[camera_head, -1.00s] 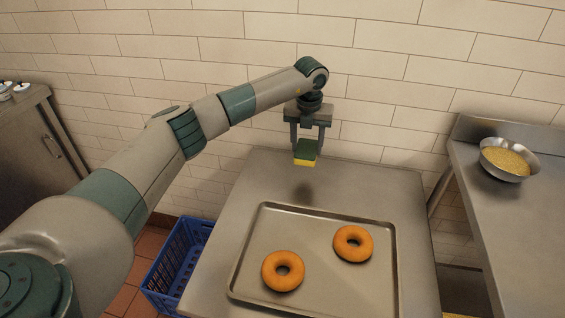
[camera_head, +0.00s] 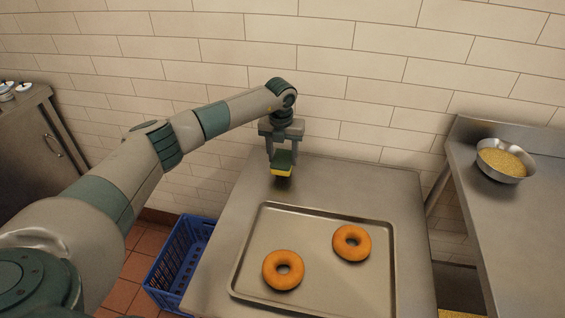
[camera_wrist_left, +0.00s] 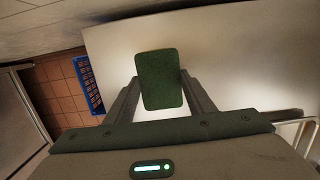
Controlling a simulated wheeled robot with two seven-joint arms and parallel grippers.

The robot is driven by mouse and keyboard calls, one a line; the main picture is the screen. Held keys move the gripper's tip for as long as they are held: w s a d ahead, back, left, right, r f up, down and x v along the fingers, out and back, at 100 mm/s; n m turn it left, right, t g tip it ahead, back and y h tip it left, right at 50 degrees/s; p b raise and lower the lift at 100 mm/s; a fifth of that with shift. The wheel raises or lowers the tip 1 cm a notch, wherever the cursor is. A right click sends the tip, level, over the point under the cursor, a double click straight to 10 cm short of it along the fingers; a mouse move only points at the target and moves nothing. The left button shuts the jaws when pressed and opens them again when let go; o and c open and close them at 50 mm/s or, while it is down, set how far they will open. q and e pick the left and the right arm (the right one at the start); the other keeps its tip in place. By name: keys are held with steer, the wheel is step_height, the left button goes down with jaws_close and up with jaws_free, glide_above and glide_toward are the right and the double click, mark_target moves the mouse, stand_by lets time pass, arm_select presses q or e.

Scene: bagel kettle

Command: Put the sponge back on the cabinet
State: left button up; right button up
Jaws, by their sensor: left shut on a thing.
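The sponge (camera_head: 282,171) is green on top and yellow below. My left gripper (camera_head: 282,158) is shut on it, pointing down near the back left of the steel cabinet top (camera_head: 340,185). The sponge looks close to the surface; I cannot tell whether it touches. In the left wrist view the green face of the sponge (camera_wrist_left: 160,79) sits between the two fingers of the left gripper (camera_wrist_left: 158,88), over the pale top. My right gripper is not in view.
A metal tray (camera_head: 240,262) with two bagels (camera_head: 283,269) (camera_head: 351,243) lies in front of the sponge. A blue crate (camera_head: 172,262) stands on the floor at left. A bowl of yellow grains (camera_head: 503,163) is on the right counter (camera_head: 490,215). A tiled wall is behind.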

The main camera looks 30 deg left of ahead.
mark_target(282, 159)
arm_select(q)
step_height(282, 159, down, 3)
steer(key=shift+r+p, duration=0.1)
steer(key=shift+p, duration=0.25)
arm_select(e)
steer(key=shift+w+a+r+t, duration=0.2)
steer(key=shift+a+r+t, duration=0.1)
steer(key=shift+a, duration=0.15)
arm_select(q)
steer(key=shift+f, duration=0.2)
steer(key=shift+f, duration=0.1)
steer(key=o, duration=1.1)
